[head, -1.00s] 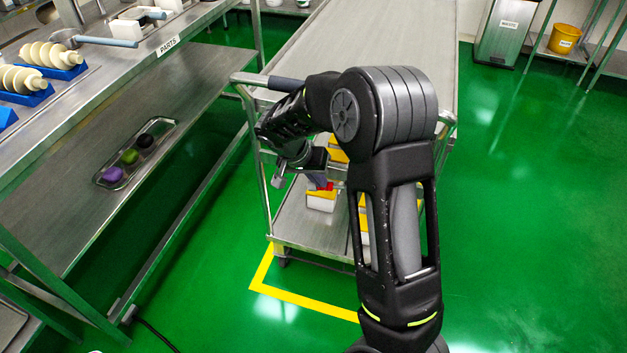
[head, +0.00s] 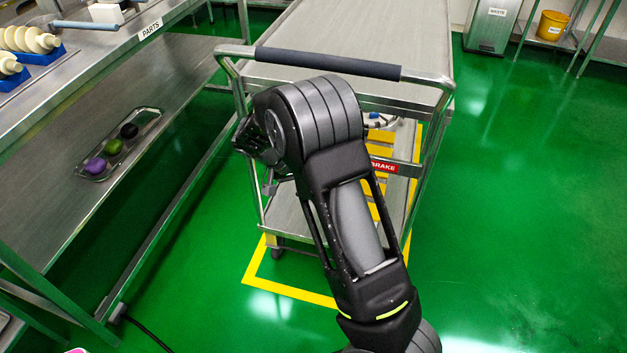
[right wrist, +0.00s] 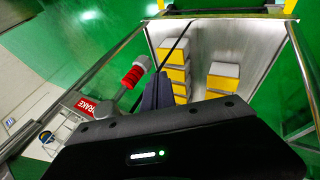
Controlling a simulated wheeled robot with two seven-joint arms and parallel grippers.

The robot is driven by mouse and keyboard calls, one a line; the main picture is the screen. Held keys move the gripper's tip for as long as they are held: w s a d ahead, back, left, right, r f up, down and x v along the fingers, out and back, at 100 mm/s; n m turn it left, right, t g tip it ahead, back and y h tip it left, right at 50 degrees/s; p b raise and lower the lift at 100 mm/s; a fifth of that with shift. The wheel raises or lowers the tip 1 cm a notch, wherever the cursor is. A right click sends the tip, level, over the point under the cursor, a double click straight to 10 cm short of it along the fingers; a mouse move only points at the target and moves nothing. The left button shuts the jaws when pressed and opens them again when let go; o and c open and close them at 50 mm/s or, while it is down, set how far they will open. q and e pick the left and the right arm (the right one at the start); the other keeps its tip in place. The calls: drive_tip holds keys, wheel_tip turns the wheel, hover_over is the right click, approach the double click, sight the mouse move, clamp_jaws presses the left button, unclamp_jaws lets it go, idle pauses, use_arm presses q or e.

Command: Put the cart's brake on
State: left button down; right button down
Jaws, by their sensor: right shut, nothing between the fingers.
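The cart (head: 437,80) stands ahead with its dark-gripped handle toward me. A red BRAKE label (head: 383,167) sits on its front crossbar, and the label also shows in the right wrist view (right wrist: 87,105). In that view a grey lever with a red ringed grip (right wrist: 132,77) stands beside the label; my arm hides it in the head view. My right gripper (right wrist: 158,82) is shut and empty, its dark fingers just right of the red grip, apparently apart from it. In the head view my right arm hides its fingertips. My left gripper is in neither current view.
Yellow-and-white boxes (right wrist: 222,77) stand on the cart's lower shelf. A steel parts table (head: 130,55) runs along the left, with a tray (head: 88,176) of coloured balls on its lower shelf. Green floor on the right is clear. Yellow tape (head: 290,291) marks the floor around the cart.

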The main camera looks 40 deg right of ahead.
drive_tip(key=shift+s+d+f+g+h+b, duration=0.55)
drive_tip(key=shift+s+d+f, duration=0.2)
drive_tip(key=shift+s+f, duration=0.3)
drive_tip(key=p+v, duration=0.1)
drive_tip(key=v, duration=0.6)
drive_tip(key=shift+a+r, duration=0.2)
drive_tip(key=shift+r, duration=0.1)
drive_tip(key=shift+w, duration=0.15)
idle(0.3)
